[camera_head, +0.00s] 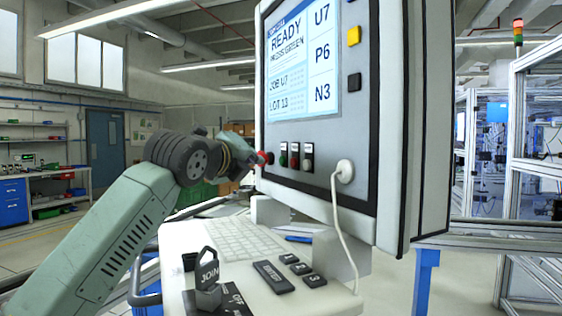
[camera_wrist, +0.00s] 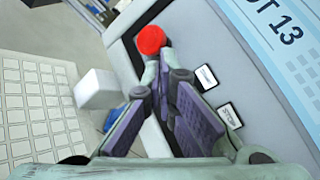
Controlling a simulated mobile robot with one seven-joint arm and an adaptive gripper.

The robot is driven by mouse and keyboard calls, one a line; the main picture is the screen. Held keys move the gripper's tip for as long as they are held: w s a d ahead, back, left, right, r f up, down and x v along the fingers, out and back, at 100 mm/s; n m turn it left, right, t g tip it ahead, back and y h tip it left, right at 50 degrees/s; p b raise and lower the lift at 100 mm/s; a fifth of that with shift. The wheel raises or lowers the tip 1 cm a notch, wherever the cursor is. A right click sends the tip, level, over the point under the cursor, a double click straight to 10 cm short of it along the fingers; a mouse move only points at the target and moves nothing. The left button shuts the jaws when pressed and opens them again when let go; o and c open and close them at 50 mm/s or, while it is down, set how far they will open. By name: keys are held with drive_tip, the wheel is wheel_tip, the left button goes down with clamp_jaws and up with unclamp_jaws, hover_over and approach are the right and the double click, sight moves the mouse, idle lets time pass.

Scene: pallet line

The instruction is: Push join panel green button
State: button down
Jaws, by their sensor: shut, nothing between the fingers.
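The panel (camera_head: 385,130) stands upright, with a screen (camera_head: 290,70) reading "READY" and "PRESS GREEN". Under the screen, the green button (camera_head: 283,160) sits left of a red button (camera_head: 294,163) in the head view. My gripper (camera_wrist: 163,62) is shut and empty, close in front of the panel's lower edge. In the wrist view its tips are just below a round red mushroom button (camera_wrist: 151,40); I cannot tell whether they touch it. START (camera_wrist: 206,77) and STOP (camera_wrist: 231,116) labels lie right of the fingers. The green button is not visible there, apparently hidden by the fingers.
A white plug (camera_head: 345,171) with a hanging cable sits right of the buttons. Yellow (camera_head: 354,36) and black (camera_head: 354,81) buttons are higher up.

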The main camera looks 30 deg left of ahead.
drive_tip(key=shift+w+d+b, duration=0.25)
drive_tip(key=shift+w+d, duration=0.1)
drive_tip(key=shift+w, duration=0.2)
drive_tip(key=shift+w+d+b, duration=0.2)
drive_tip(key=shift+w+d, duration=0.1)
drive_tip(key=shift+w, duration=0.25)
drive_tip(key=shift+w+d+f, duration=0.1)
idle(0.6)
drive_tip(key=shift+w+d+b, duration=0.15)
drive_tip(key=shift+w+b, duration=0.1)
drive_tip(key=shift+b, duration=0.2)
drive_tip(key=shift+w+d+b, duration=0.3)
drive_tip(key=shift+w+b, duration=0.05)
drive_tip(key=shift+w, duration=0.1)
idle(0.8)
drive_tip(key=shift+s+a, duration=0.5)
drive_tip(key=shift+s, duration=0.25)
drive_tip(key=s+a, duration=0.1)
drive_tip(key=s, duration=0.2)
drive_tip(key=s+a+b, duration=0.1)
drive_tip(key=shift+s+a, duration=0.15)
drive_tip(key=shift+a, duration=0.2)
